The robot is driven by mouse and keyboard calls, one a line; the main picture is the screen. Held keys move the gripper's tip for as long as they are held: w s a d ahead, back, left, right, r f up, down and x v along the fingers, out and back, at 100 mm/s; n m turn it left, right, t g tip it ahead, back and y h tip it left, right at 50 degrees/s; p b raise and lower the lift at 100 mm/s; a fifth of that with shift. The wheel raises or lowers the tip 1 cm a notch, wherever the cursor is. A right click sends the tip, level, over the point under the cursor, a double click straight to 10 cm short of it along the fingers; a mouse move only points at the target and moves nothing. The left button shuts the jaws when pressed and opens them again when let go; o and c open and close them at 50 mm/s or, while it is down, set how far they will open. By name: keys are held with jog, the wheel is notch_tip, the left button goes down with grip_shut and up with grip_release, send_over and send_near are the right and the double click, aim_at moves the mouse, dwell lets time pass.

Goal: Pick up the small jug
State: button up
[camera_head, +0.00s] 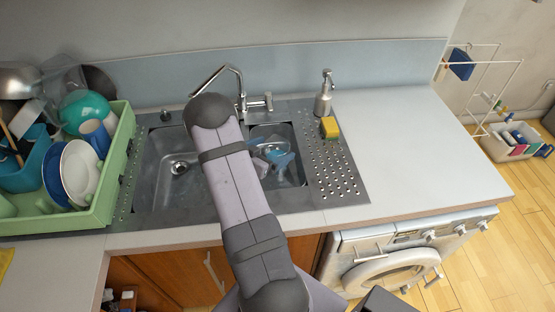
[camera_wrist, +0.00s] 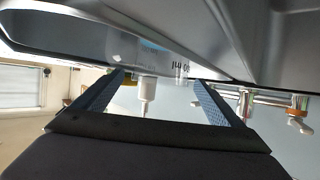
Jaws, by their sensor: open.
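A clear jug with dark "ml" marks (camera_wrist: 180,68) shows in the wrist view, just beyond and between my fingertips. Its outline is hard to make out, and I cannot tell whether the fingers touch it. My gripper (camera_wrist: 158,78) is open, with one blue textured finger on each side of the picture. In the head view my arm reaches over the sink and hides part of the right basin (camera_head: 299,172). Pale and blue shapes (camera_head: 278,158) show in that basin beside my arm; I cannot tell jug from fingers there.
A green dish rack (camera_head: 102,207) with plates, a blue-and-white mug (camera_head: 96,136) and bowls stands left. The tap (camera_head: 240,88), soap dispenser (camera_head: 324,95) and yellow sponge (camera_head: 329,127) are at the sink's back. The worktop (camera_head: 420,150) to the right is clear.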

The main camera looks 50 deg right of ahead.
jog(key=shift+c, duration=0.3)
jog(key=shift+r, duration=0.1)
jog(key=c, duration=2.1)
jog(key=shift+o, duration=0.2)
jog(key=shift+r, duration=0.2)
notch_tip(320, 180, up, 10)
jog(key=b, duration=0.1)
jog(key=shift+b, duration=0.35)
jog(key=s+d+r+m+g+p, duration=0.2)
jog(key=s+r+p, duration=0.1)
jog(key=s, duration=0.5)
jog(key=s+d+r+m+g+p, duration=0.2)
jog(key=s+p, duration=0.4)
jog(key=s, duration=0.3)
notch_tip(320, 180, up, 2)
jog(key=shift+d+r+m+g+y, duration=0.3)
jog(key=shift+d+g+y, duration=0.1)
jog(key=shift+g, duration=0.1)
